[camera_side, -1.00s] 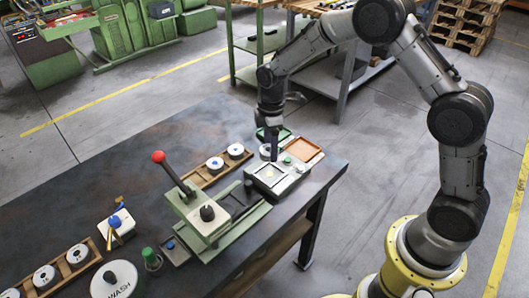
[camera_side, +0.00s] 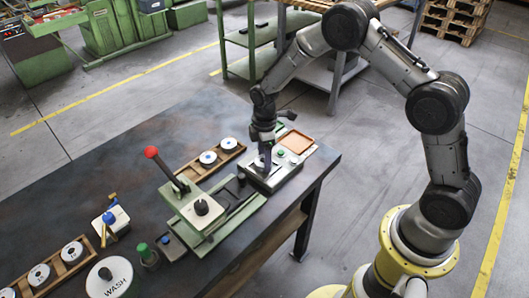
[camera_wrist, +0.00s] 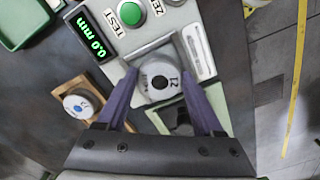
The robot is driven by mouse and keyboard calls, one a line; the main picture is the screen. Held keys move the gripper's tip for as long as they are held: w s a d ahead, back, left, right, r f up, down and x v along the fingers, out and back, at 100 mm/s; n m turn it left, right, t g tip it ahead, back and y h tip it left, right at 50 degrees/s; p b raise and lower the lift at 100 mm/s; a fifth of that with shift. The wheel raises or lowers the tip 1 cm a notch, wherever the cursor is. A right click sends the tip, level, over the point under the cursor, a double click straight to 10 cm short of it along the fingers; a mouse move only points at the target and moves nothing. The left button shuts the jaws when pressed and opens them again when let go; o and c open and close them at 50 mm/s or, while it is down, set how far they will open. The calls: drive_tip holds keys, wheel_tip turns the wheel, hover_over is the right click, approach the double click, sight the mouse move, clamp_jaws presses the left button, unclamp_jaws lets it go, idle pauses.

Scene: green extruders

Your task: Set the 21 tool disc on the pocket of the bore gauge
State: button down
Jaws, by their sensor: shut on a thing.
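The white tool disc marked 21 (camera_wrist: 158,86), with a dark centre hole, is between the purple fingers of my gripper (camera_wrist: 158,74) in the wrist view. My gripper is shut on it. The bore gauge (camera_wrist: 143,47) lies under the disc, with a green 0.0 mm display and a green TEST button. The pocket is hidden by the disc, and I cannot tell whether the disc touches it. In the side view my gripper (camera_side: 265,159) points down over the left part of the grey bore gauge (camera_side: 284,177); the disc is not clear there.
A wooden rack (camera_side: 216,158) with two white discs stands left of the gauge. A green press with a red-knobbed lever (camera_side: 200,208) stands in front. A WASH lid (camera_side: 109,278) is at front left.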

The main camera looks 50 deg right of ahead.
idle(0.4)
unclamp_jaws()
drive_tip(key=shift+f, duration=0.1)
drive_tip(key=s+r+t, duration=0.1)
drive_tip(key=s+r, duration=0.1)
drive_tip(key=r, duration=1.1)
drive_tip(key=s+r+t, duration=0.2)
drive_tip(key=r, duration=1.2)
drive_tip(key=s+r+m+t, duration=0.2)
drive_tip(key=s+r, duration=0.4)
drive_tip(key=s, duration=0.3)
drive_tip(key=s+f+m, duration=0.2)
drive_tip(key=s+m, duration=0.2)
drive_tip(key=s, duration=0.4)
drive_tip(key=s+f+m, duration=0.3)
drive_tip(key=s+m, duration=0.2)
drive_tip(key=s, duration=0.3)
drive_tip(key=shift+s+m+t, duration=0.2)
drive_tip(key=shift+m+t, duration=0.1)
